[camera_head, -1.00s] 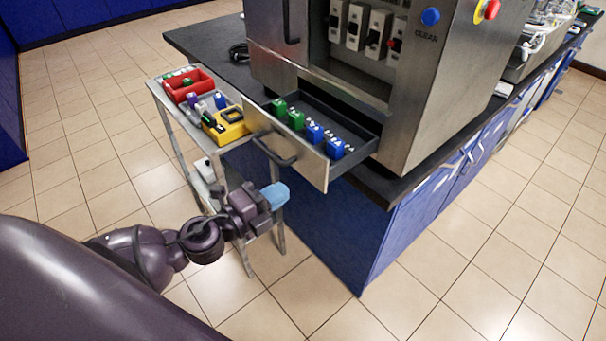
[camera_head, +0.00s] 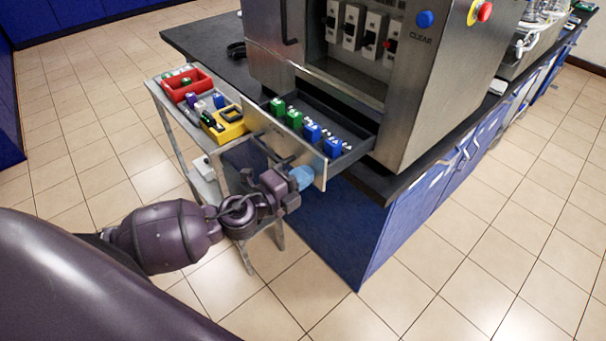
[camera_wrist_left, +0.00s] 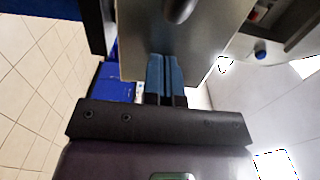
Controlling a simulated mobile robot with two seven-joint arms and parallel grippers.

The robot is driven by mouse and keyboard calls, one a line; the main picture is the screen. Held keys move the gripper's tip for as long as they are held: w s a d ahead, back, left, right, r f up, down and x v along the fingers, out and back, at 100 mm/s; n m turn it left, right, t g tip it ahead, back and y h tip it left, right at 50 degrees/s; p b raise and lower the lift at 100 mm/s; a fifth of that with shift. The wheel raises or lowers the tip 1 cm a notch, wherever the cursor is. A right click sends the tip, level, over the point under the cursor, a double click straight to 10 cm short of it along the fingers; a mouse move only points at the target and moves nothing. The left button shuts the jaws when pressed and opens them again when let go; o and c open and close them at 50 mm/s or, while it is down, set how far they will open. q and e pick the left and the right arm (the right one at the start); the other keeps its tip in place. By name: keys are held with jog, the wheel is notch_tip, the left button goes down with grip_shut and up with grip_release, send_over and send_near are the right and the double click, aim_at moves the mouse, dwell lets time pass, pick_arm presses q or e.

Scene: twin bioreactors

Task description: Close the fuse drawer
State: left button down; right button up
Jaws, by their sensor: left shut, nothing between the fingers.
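The fuse drawer (camera_head: 318,170) is pulled out from the lower part of the steel cabinet (camera_head: 420,120). It holds green fuses (camera_head: 286,112) and blue fuses (camera_head: 322,138) in a row. My left gripper (camera_head: 301,178) has blue fingers, shut and empty, right at the drawer's front panel near its right end, beside the dark handle. In the left wrist view the shut fingers (camera_wrist_left: 165,75) point at the grey front panel (camera_wrist_left: 200,35), with the handle just above them. I cannot tell whether they touch it. My right gripper is not in view.
The cabinet stands on a dark counter (camera_head: 205,45) over blue cupboards. The tiled floor in front is clear.

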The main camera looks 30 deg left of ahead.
pick_arm(q)
send_near(365, 134)
jog(key=x, duration=0.6)
jog(key=shift+d+f, duration=0.15)
jog(key=shift+f, duration=0.15)
jog(key=shift+w+d, duration=0.2)
jog(key=shift+w, duration=0.35)
jog(key=shift+r, duration=0.25)
jog(key=shift+w+r, duration=0.1)
